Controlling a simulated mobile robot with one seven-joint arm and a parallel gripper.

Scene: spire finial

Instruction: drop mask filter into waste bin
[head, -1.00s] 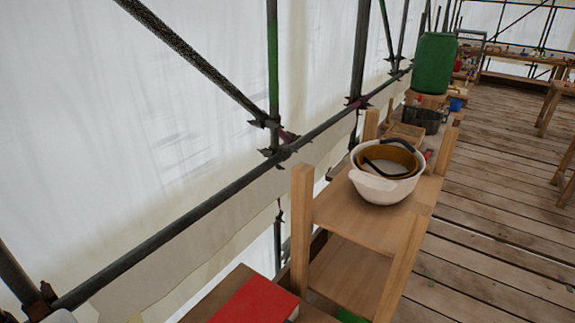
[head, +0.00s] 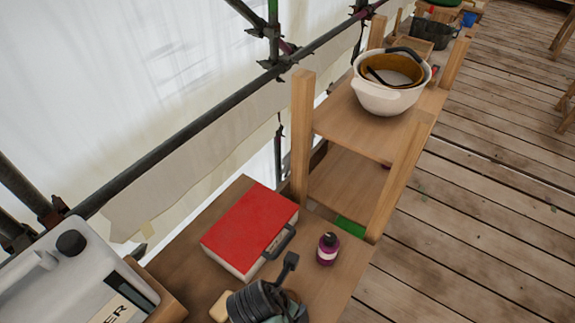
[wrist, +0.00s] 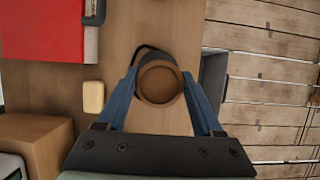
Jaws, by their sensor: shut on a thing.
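In the wrist view, the blue fingers of my gripper (wrist: 160,78) are shut on a round piece with a brown face and darker rim, which I take as the mask filter (wrist: 160,84). A dark curved part shows just behind it. It is above the table near its right edge. A grey open box, probably the waste bin (wrist: 214,72), stands beyond that edge at floor side, partly hidden by the right finger. In the head view, a black ribbed shape (head: 252,302) is at the bottom edge; I cannot tell whether it is the held piece. No bin shows there.
A red-topped case (head: 248,228), a purple bottle (head: 327,248) and a pale yellow block (wrist: 93,98) are on the table (head: 190,267). A grey machine (head: 70,285) stands at left. A wooden shelf behind bears a white bowl (head: 385,98). Plank floor (head: 475,220) is open at right.

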